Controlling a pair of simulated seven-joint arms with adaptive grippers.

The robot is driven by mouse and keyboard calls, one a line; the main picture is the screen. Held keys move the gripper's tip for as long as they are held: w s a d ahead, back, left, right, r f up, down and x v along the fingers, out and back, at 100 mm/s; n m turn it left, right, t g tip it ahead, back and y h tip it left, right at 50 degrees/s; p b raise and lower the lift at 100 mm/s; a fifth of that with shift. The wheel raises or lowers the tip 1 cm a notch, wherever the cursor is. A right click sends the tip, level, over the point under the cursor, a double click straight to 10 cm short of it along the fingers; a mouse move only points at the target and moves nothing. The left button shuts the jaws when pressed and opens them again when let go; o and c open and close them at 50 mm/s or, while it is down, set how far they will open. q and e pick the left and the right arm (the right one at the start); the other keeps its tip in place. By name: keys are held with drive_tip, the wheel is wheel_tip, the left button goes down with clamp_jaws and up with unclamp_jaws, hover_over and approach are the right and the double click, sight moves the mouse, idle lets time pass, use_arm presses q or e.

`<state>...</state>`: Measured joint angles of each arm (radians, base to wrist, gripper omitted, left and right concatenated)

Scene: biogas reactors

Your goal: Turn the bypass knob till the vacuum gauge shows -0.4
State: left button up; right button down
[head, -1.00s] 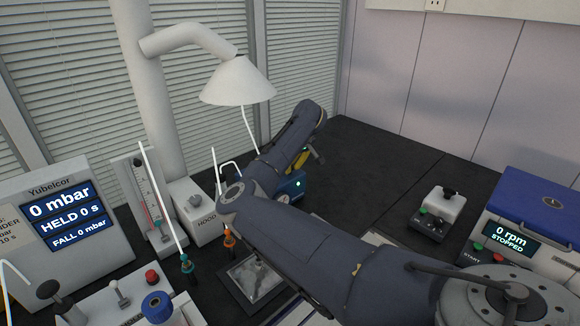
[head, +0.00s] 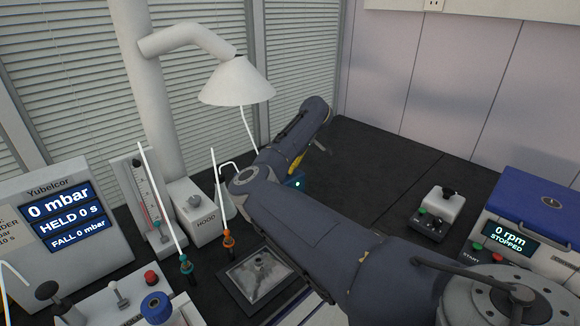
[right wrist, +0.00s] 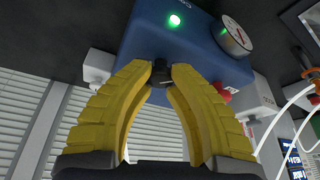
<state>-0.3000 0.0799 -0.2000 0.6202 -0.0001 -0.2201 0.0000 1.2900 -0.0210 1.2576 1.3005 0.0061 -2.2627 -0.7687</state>
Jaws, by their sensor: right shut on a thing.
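The blue vacuum unit (head: 297,183) is mostly hidden behind my right arm in the head view; its small green light shows. In the right wrist view its blue body (right wrist: 185,45) fills the top, with a lit green lamp and a round white vacuum gauge (right wrist: 236,36). The gauge is seen at a slant and its reading is too small to tell. The black bypass knob (right wrist: 160,72) is between the yellow fingertips of my right gripper (right wrist: 160,75), which is shut on it. In the head view only a bit of yellow finger (head: 297,161) shows. My left gripper is not in view.
A white hood box (head: 198,212) and a glass flask stand left of my right arm. A stirrer plate (head: 259,276) lies in front. A small switch box (head: 437,213) and a blue-lidded machine (head: 535,215) are at right. The bench's back right is clear.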

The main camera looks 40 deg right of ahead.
drive_tip(key=shift+w+r, duration=0.1)
drive_tip(key=shift+w, duration=0.05)
drive_tip(key=c, duration=1.5)
unclamp_jaws()
drive_tip(key=shift+a, duration=0.1)
drive_tip(key=o, duration=0.4)
drive_tip(key=shift+o, duration=0.2)
drive_tip(key=v, duration=1.2)
